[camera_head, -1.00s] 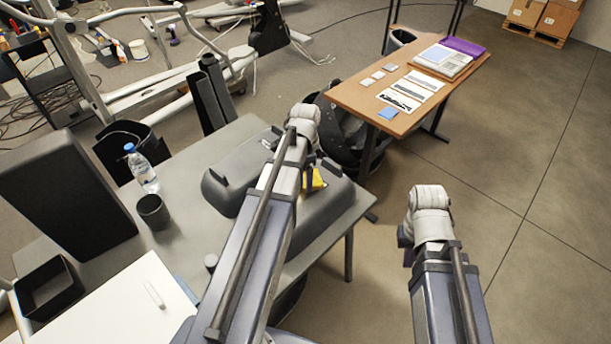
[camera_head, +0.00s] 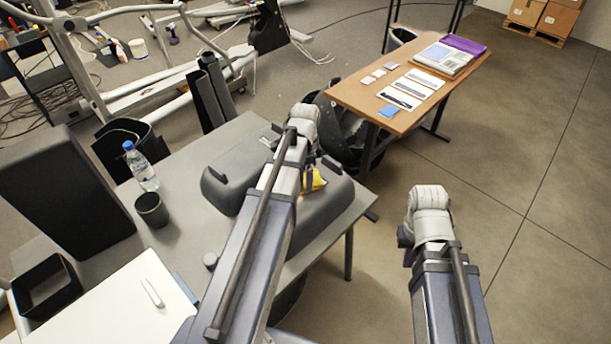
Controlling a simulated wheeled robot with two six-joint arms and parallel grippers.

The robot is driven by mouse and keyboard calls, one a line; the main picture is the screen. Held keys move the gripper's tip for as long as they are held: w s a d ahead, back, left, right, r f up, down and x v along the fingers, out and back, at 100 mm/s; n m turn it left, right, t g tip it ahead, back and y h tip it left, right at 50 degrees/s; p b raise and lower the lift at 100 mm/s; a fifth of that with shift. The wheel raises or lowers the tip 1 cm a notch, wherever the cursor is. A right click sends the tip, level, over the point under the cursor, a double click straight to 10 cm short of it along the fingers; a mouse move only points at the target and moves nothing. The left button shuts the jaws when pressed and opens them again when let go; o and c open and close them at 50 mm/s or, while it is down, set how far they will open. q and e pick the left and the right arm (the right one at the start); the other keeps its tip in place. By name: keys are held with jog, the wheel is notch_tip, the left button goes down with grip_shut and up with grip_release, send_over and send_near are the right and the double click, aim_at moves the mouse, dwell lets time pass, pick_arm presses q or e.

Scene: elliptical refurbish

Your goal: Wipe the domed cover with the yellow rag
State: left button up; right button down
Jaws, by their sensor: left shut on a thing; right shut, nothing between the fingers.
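The domed cover (camera_head: 335,199) is a dark grey rounded shell lying on the grey table (camera_head: 190,165). The yellow rag (camera_head: 316,181) shows as a small patch on top of the cover, just right of my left arm. My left gripper (camera_head: 306,183) is over the cover and shut on the rag; my own arm hides most of its fingers and part of the cover. My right gripper (camera_head: 407,255) is off to the right of the table, above the floor, shut and empty; its fingers are mostly hidden by the arm.
A water bottle (camera_head: 141,167) and a dark cup (camera_head: 152,210) stand left of the cover. A black open box (camera_head: 47,288) and a white board (camera_head: 125,308) are at the near left. A wooden table (camera_head: 370,97) with papers stands behind. Floor at right is clear.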

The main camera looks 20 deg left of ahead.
pick_arm(q)
jog(key=shift+f+b, duration=0.4)
jog(key=shift+f, duration=0.05)
jog(key=shift+s+a+r, duration=0.1)
jog(key=shift+s+a, duration=0.2)
jog(key=shift+s, duration=0.5)
jog(key=shift+s+a, duration=0.25)
jog(key=shift+s, duration=0.55)
jog(key=shift+s, duration=0.1)
jog(key=shift+s+a, duration=0.3)
jog(key=shift+s, duration=0.5)
jog(key=shift+s+a, duration=0.3)
jog(key=shift+s, duration=0.45)
jog(key=shift+s+a, duration=0.3)
jog(key=shift+s, duration=0.5)
jog(key=shift+s+a, duration=0.3)
jog(key=shift+s, duration=0.5)
jog(key=shift+s, duration=0.1)
